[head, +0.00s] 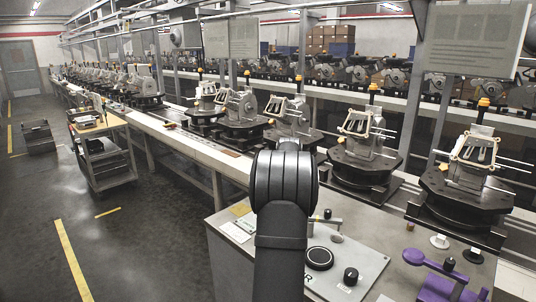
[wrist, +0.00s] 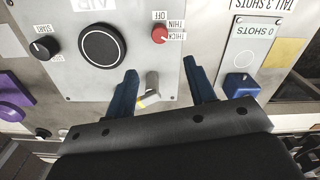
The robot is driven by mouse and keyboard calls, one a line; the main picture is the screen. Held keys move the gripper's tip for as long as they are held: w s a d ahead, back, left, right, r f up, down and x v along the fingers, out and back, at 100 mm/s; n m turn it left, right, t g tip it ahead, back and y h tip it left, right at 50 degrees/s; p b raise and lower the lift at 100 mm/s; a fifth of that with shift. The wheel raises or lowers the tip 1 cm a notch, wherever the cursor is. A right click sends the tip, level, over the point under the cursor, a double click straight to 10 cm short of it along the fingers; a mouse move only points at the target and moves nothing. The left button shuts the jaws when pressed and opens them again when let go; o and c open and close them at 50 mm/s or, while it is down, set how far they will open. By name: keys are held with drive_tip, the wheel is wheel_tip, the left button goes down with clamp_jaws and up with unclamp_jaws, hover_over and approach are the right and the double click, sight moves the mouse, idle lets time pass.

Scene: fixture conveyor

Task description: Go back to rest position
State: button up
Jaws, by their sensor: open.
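My gripper (wrist: 159,65) is open in the wrist view, its two blue fingers spread apart with nothing held between them. It points at a grey control panel (wrist: 75,85). A small grey lever (wrist: 152,86) shows between the fingers; I cannot tell whether they touch it. A red knob (wrist: 160,35) lies just beyond the fingertips, and a round black-ringed button (wrist: 102,46) lies to the left. In the head view my dark arm rises over the bench, and the gripper itself is hidden behind it.
The bench (head: 222,262) also holds a black knob (head: 351,276) and a purple fixture (head: 440,285) at right. The conveyor (head: 185,137) with several round black fixtures runs behind. A grey cart (head: 105,160) stands at left on open floor (head: 140,255).

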wheel_tip(320, 180, down, 14)
drive_tip(key=shift+r, duration=0.2)
drive_tip(key=shift+r, duration=0.15)
